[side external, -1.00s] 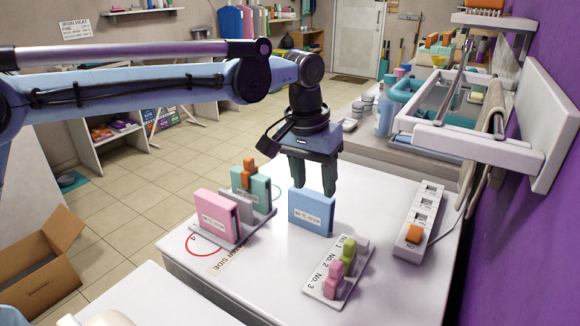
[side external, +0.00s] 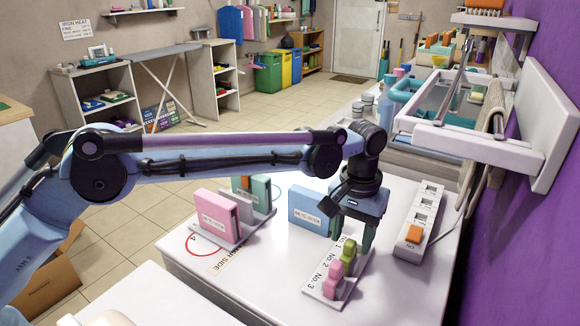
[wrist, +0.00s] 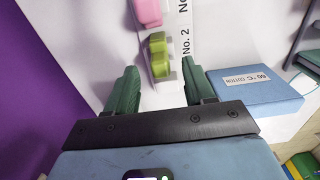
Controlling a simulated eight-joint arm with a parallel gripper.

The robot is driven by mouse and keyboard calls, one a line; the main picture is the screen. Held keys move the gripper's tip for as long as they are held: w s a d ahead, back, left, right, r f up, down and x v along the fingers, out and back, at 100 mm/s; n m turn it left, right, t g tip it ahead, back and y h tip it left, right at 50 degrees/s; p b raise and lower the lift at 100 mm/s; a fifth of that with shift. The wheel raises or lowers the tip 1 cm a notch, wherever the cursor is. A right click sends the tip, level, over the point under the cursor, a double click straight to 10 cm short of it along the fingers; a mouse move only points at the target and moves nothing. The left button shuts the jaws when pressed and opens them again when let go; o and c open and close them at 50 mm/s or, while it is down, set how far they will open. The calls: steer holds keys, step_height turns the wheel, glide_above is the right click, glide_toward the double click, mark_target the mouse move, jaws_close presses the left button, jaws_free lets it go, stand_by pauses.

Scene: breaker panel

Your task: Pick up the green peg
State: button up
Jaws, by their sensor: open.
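The green peg (side external: 348,252) stands on the white plate (side external: 317,291) labelled No. 1, No. 2 and No. 3, behind a pink peg (side external: 333,277). In the wrist view the green peg (wrist: 159,55) appears between and just beyond my two green fingertips, with the pink peg (wrist: 146,12) past it. My gripper (side external: 352,236) is open and empty, pointing down just above and behind the green peg. Whether the fingers touch the peg cannot be told.
A blue block (side external: 306,208) stands left of my gripper. A pink block (side external: 214,214) and a teal one (side external: 262,190) stand further left in a holder. A white power strip (side external: 422,210) with an orange switch lies to the right. The table front is clear.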

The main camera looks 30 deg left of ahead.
mark_target(351, 242)
steer(key=shift+f, duration=1.6)
jaws_close()
steer(key=shift+r, duration=0.1)
